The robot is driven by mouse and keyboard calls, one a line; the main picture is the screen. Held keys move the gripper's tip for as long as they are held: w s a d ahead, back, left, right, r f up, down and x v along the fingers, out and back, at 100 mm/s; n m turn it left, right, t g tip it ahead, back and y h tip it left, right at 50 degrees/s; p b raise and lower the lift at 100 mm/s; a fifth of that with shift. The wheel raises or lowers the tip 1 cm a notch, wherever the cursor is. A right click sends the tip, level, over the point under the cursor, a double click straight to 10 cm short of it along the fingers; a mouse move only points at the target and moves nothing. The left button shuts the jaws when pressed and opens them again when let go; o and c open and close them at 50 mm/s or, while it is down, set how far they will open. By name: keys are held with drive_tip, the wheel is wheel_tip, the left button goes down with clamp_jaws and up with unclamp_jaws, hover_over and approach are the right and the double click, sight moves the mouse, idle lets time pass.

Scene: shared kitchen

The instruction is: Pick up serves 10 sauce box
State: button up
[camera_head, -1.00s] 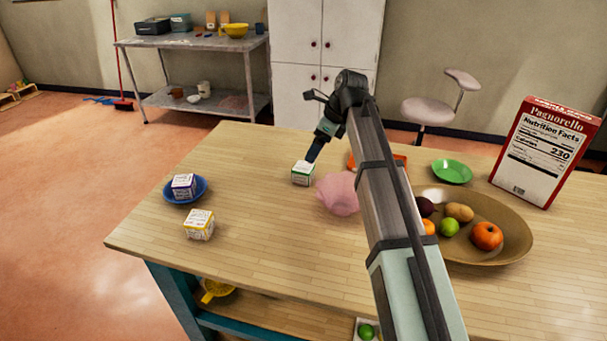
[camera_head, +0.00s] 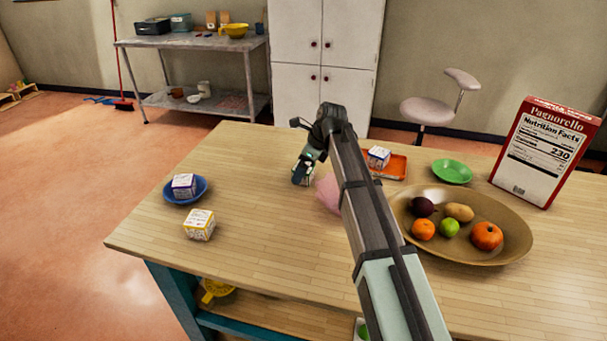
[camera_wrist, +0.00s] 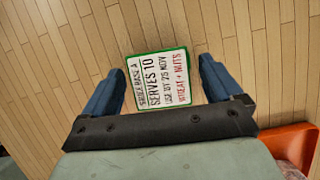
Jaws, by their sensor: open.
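The serves 10 sauce box (camera_wrist: 158,80) is a small white box with green edges and the printed words "SERVES 10" on its top. In the wrist view it stands on the wooden table between the two blue fingers of my gripper (camera_wrist: 160,88). The fingers are open, with a small gap to the box on each side. In the head view my gripper (camera_head: 301,180) is low over the table, left of a pink object, and hides the green-edged box.
Similar boxes stand in a blue bowl (camera_head: 197,196), on the table with yellow edges (camera_head: 199,225), and on an orange tray (camera_head: 397,170). The pink object (camera_head: 327,193) is close beside my arm. A fruit platter (camera_head: 515,232), green plate (camera_head: 452,171) and red carton (camera_head: 545,152) are to the right.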

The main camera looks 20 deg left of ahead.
drive_tip(key=shift+a+f, duration=0.15)
drive_tip(key=shift+f, duration=0.2)
drive_tip(key=shift+c, duration=0.4)
drive_tip(key=c, duration=1.1)
